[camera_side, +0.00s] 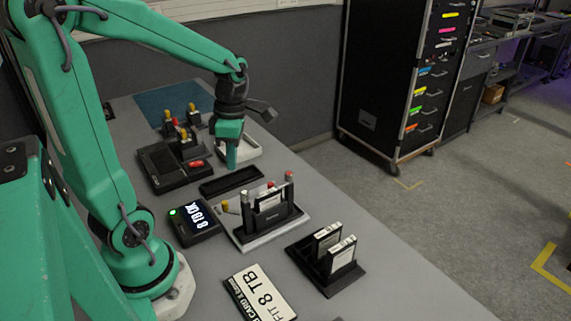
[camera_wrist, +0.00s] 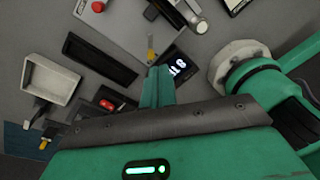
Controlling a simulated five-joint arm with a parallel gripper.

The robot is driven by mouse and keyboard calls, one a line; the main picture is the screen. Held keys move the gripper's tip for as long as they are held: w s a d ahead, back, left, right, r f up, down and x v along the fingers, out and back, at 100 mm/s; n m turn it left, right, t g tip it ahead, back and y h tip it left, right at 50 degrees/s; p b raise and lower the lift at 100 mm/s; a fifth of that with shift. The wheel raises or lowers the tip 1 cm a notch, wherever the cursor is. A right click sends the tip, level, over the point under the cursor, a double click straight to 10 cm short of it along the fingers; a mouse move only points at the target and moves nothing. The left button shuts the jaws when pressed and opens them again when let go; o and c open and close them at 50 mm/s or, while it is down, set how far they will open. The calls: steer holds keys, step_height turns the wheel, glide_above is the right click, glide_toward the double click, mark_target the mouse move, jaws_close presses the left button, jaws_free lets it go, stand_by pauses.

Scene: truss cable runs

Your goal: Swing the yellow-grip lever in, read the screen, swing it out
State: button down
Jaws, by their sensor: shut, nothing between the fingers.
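The yellow-grip lever (camera_side: 225,206) sticks out at the left of a black dock (camera_side: 272,215) on a pale base. A labelled card stands upright in the dock. The small screen (camera_side: 197,217) beside it is lit and reads "8 TB OK", with a green light at its corner. My gripper (camera_side: 231,166) is shut and empty, pointing down behind the dock, apart from the lever. In the wrist view, the shut fingers (camera_wrist: 158,76) show just below the yellow grip (camera_wrist: 151,50); the screen (camera_wrist: 178,67) is right beside them, partly hidden. Contact cannot be told there.
Red-topped posts (camera_side: 289,177) rise at the dock's back. A black tray (camera_side: 231,180), white tray (camera_side: 243,147) and red-button box (camera_side: 172,167) lie around my gripper. The right table edge is clear.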

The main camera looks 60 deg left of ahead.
steer(key=a+f+n, duration=0.1)
steer(key=n, duration=0.2)
steer(key=a+f+n+g+h, duration=0.1)
steer(key=n, duration=0.3)
steer(key=a+f+n+g, duration=0.1)
steer(key=f+n, duration=0.1)
steer(key=n, duration=0.1)
steer(key=shift+s+a+n, duration=0.25)
steer(key=shift+a+n, duration=0.05)
steer(key=shift+f, duration=0.2)
steer(key=shift+s+x, duration=0.15)
steer(key=shift+x, duration=2.3)
steer(key=shift+s+x, duration=0.1)
steer(key=shift+x, duration=2.35)
steer(key=shift+w+a, duration=0.3)
steer(key=shift+a, duration=0.2)
steer(key=shift+w+a, duration=0.4)
steer(key=shift+w, duration=0.1)
steer(key=shift+w+a, duration=0.15)
steer(key=shift+w, duration=0.35)
steer(key=shift+w+a, duration=0.15)
steer(key=shift+w, duration=0.4)
steer(key=shift+w+a, duration=0.1)
steer(key=shift+a, duration=0.15)
